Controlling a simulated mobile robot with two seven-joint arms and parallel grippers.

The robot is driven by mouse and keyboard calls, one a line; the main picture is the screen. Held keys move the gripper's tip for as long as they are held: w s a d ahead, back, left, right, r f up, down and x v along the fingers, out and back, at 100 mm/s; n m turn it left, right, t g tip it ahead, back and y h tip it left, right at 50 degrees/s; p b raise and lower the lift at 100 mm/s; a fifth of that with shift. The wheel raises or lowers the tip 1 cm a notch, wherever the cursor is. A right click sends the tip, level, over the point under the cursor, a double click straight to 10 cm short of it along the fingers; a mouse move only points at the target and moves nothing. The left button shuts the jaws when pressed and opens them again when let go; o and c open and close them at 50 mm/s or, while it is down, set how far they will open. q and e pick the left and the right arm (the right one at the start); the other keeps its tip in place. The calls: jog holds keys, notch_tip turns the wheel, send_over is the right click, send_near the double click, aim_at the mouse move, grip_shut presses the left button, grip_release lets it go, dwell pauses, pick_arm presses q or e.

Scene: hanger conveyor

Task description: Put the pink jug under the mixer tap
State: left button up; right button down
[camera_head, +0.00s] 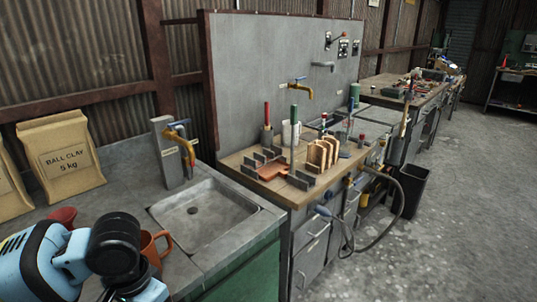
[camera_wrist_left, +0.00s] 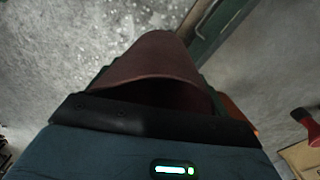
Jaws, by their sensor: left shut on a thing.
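My left gripper (camera_wrist_left: 150,118) is shut on a dusky pink, tapering vessel, taken as the pink jug (camera_wrist_left: 155,62), in the left wrist view. In the head view my left wrist (camera_head: 135,290) is at the lower left, by the near counter; the jug cannot be made out there. A brass tap with a blue handle (camera_head: 180,128) stands on a grey post behind the near sink (camera_head: 205,212). Farther right, a brass tap with a green handle (camera_head: 300,88) and a grey spout (camera_head: 323,65) are on the wall panel. The tap labels are unreadable. My right gripper is out of view.
An orange-brown mug (camera_head: 153,247) stands on the counter close to my left wrist. A red vessel (camera_head: 62,215) and a clay bag (camera_head: 62,155) are behind. The sink basin looks empty. A wooden-topped bench (camera_head: 240,160) with tools and racks adjoins it at right.

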pick_arm(q)
jog(key=n, duration=0.1)
jog(key=d+n, duration=0.2)
jog(key=n, duration=0.1)
jog(key=shift+w+d+r, duration=0.25)
jog(key=shift+w+r, duration=0.05)
jog(key=shift+w, duration=0.05)
jog(key=shift+d, duration=0.1)
dwell(1.0)
dwell(0.3)
dwell(0.5)
jog(key=shift+a, duration=0.2)
